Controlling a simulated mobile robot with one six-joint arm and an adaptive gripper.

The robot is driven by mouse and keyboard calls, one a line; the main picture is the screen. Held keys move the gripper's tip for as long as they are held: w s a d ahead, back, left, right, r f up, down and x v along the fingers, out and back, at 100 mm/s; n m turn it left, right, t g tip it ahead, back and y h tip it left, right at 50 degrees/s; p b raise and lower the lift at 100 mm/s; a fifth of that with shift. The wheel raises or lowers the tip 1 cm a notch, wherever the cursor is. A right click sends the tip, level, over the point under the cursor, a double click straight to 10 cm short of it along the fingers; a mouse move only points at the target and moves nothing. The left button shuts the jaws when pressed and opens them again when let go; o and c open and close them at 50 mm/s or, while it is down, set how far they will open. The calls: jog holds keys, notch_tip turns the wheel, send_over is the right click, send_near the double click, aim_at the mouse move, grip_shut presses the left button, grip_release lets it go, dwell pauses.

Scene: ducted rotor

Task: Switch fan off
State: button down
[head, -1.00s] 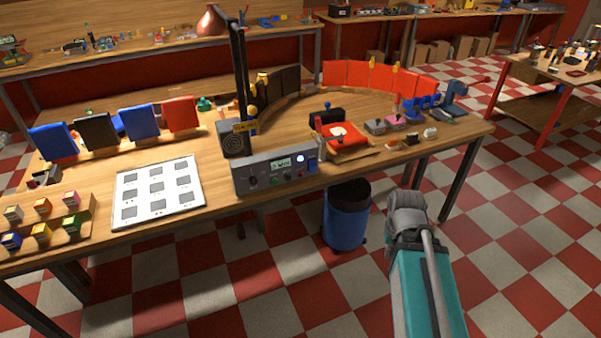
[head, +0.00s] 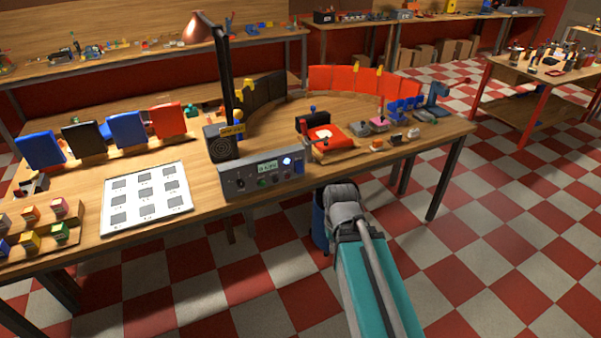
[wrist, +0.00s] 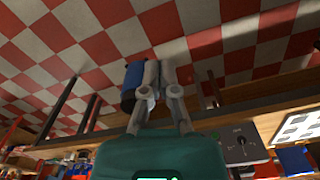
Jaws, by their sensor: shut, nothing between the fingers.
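A grey control box (head: 262,182) stands at the front edge of the workbench. In the wrist view, my gripper (wrist: 161,68) is shut and empty, apart from the box. Part of the box's panel with a knob (wrist: 241,142) shows at the lower right there.
A blue bin (head: 320,220) stands on the floor, partly hidden by my arm. A black post (head: 226,75) rises behind the box. A white sheet with grey squares (head: 147,198) lies left of it. A red pad device (head: 331,140) sits right. The checkered floor in front is open.

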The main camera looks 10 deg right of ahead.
jog(key=shift+w+f, duration=0.1)
jog(key=n+t+y+b, duration=0.1)
jog(key=n+t+b, duration=0.5)
jog(key=t+b, duration=2.05)
send_near(302, 166)
jog(key=s+d+r+g+b, duration=0.35)
jog(key=r+g+b, duration=0.2)
jog(key=r, duration=0.35)
jog(key=shift+s+a+r+t+y+b, duration=0.1)
jog(key=shift+s+a+t+y+b, duration=0.25)
jog(key=shift+a, duration=0.25)
jog(key=shift+w, duration=0.15)
jog(key=shift+w+a+f+b, duration=0.4)
jog(key=shift+w+f+b, duration=0.25)
jog(key=shift+w, duration=0.6)
jog(key=shift+w+a+f+b, duration=0.45)
jog(key=shift+w+f+b, duration=0.15)
jog(key=shift+w, duration=0.6)
jog(key=shift+w+a+f+b, duration=0.4)
jog(key=shift+w+f+b, duration=0.25)
jog(key=shift+w, duration=0.6)
